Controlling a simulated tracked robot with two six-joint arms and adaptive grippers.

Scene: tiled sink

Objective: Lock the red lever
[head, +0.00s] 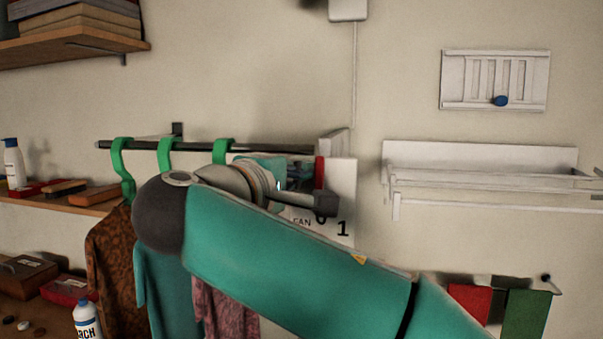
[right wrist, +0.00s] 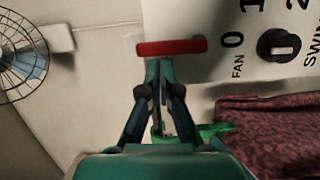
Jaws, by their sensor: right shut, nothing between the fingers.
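The red lever (head: 319,172) shows in the head view as a short upright red bar at the edge of a white panel (head: 344,187). In the right wrist view, the red lever (right wrist: 172,48) lies across the picture just beyond the fingertips. My right gripper (right wrist: 160,70) is shut and empty, its tips close to the lever's near side. I cannot tell whether they touch it. In the head view my teal right arm reaches in from the lower right and its wrist hides most of the gripper. My left gripper is not in view.
Beside the lever, the panel has a black dial (right wrist: 278,44) with fan markings. Green hangers (head: 167,155) and clothes hang on a dark rail to the left. A fan (right wrist: 25,55) stands at the left in the wrist view. A white rack (head: 480,157) is on the right wall.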

